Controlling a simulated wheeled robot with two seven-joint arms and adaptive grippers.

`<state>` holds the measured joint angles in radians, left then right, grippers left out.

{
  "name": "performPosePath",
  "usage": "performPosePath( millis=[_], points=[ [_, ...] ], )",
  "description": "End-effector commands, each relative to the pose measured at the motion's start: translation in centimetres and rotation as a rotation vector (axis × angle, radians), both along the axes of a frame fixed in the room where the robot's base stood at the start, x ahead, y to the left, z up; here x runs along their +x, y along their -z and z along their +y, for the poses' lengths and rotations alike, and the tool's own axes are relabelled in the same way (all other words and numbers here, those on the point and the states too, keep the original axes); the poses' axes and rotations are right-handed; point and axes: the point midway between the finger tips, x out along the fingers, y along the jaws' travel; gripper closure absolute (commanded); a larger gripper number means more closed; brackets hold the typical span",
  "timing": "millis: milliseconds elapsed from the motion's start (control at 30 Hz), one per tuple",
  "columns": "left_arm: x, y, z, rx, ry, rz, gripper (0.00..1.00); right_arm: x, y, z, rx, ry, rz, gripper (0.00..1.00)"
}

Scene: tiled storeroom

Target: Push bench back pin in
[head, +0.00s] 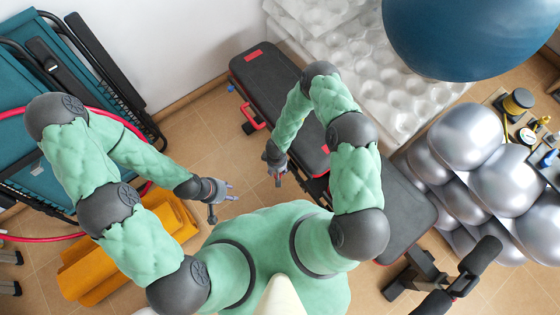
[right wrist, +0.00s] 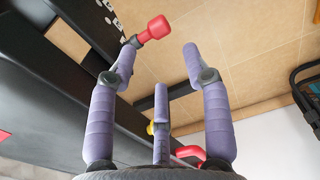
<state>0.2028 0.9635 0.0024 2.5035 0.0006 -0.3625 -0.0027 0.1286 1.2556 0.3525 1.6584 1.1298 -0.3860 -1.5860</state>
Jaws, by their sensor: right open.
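The bench (head: 275,92) is dark grey with red parts and runs diagonally through the head view, partly hidden by my right arm. A pin with a red knob (right wrist: 155,28) stands out from its black frame (right wrist: 62,95) in the right wrist view. My right gripper (head: 277,175) is at the left side of the bench. Its purple fingers (right wrist: 160,75) are spread and empty, with the left fingertip close to the red knob; I cannot tell whether they touch. My left gripper (head: 222,198) is open and empty over the floor, left of the bench.
Teal folded loungers (head: 60,120) and a yellow step-like object (head: 100,265) are at the left. Silver balls (head: 465,135) and a blue ball (head: 470,35) are at the right. A red handle (right wrist: 190,152) is below the fingers. Tiled floor between the grippers is clear.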

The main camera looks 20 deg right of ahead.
Motion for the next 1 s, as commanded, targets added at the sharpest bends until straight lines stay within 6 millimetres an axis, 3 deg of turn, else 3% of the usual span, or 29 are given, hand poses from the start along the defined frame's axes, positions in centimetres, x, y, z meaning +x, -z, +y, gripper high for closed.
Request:
performPosePath(
  millis=[300,500,967,1000],
  points=[
    [0.0,2.5,0.0,0.000,0.000,0.000,0.60,-0.1,6.0,0.0,0.001,0.003,0.001,0.51],
    [0.0,3.5,0.0,0.000,0.000,0.000,0.60,-0.1,8.5,0.0,0.001,0.001,0.001,0.51],
    [0.0,3.7,0.0,0.000,0.000,0.000,0.60,-0.1,9.5,0.0,0.000,0.001,0.000,0.51],
    [0.0,3.7,0.0,0.000,0.000,0.000,0.60,-0.1,9.5,0.0,0.000,0.001,0.000,0.57]
  ],
)
